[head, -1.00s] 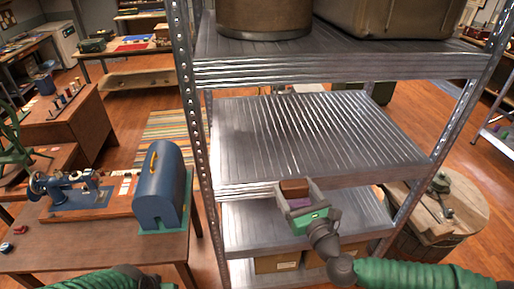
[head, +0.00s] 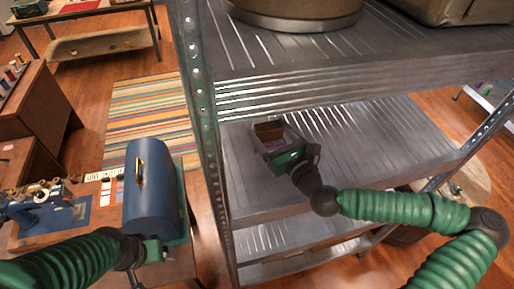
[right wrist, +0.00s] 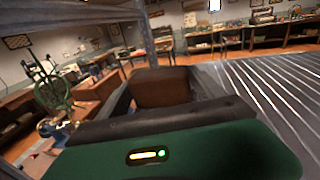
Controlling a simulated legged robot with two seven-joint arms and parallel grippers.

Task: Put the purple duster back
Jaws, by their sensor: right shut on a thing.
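The duster (head: 268,131) shows as a small brown block with a hint of purple beside it, in my right gripper (head: 274,143) in the head view. That gripper is shut on it, over the left part of the metal rack's middle shelf (head: 365,165). I cannot tell whether the duster touches the shelf. In the right wrist view the brown block (right wrist: 162,86) stands between the fingers, its lower part hidden by my gripper. My left gripper (head: 158,250) is low at the left, by the blue domed case (head: 152,195); its fingers are not clear.
The rack's left post (head: 203,110) stands close to my right gripper. The upper shelf (head: 330,65) holds a round container (head: 295,8) and a case (head: 445,8). The middle shelf is otherwise bare. A sewing machine (head: 45,205) is on the left table.

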